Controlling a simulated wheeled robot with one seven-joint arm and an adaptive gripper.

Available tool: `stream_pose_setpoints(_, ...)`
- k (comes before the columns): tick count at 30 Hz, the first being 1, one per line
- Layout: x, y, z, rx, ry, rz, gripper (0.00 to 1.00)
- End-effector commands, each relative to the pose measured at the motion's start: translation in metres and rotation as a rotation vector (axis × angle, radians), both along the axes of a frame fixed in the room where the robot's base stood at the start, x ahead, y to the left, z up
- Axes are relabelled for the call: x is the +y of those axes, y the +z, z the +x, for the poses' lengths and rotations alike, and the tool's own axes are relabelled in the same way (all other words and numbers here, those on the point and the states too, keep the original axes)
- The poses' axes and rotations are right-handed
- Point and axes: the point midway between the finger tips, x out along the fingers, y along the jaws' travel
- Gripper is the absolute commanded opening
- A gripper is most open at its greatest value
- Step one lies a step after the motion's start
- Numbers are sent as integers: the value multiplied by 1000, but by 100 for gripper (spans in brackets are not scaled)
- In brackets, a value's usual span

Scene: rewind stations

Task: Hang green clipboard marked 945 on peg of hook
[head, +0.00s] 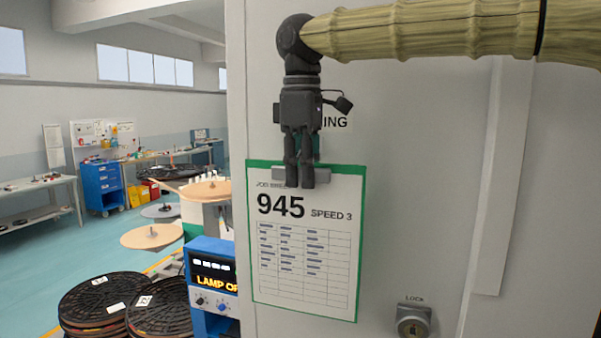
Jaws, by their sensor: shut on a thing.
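The green clipboard (305,240) has a white sheet marked 945 and SPEED 3. It hangs upright, slightly tilted, in front of a pale grey cabinet face. My gripper (302,185) points down and is shut on the clipboard's top edge, at its grey clip (323,174). The hook and its peg are not visible; my gripper and the clipboard cover that part of the panel. I cannot tell whether the clipboard touches the panel.
The grey panel (420,190) carries a lock (412,320) at lower right and a partly hidden label ending in "ING" (335,122). Left are a blue control box (212,285), stacked black reels (105,300), tan discs (152,237) and a blue cabinet (103,187). Open floor lies beyond.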

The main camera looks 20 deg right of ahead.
Motion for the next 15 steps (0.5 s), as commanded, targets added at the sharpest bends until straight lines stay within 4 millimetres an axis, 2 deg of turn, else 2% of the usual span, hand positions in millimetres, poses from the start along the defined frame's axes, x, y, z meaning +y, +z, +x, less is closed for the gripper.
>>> stream_pose_setpoints(15,-13,-2,20,1,-1,1,0)
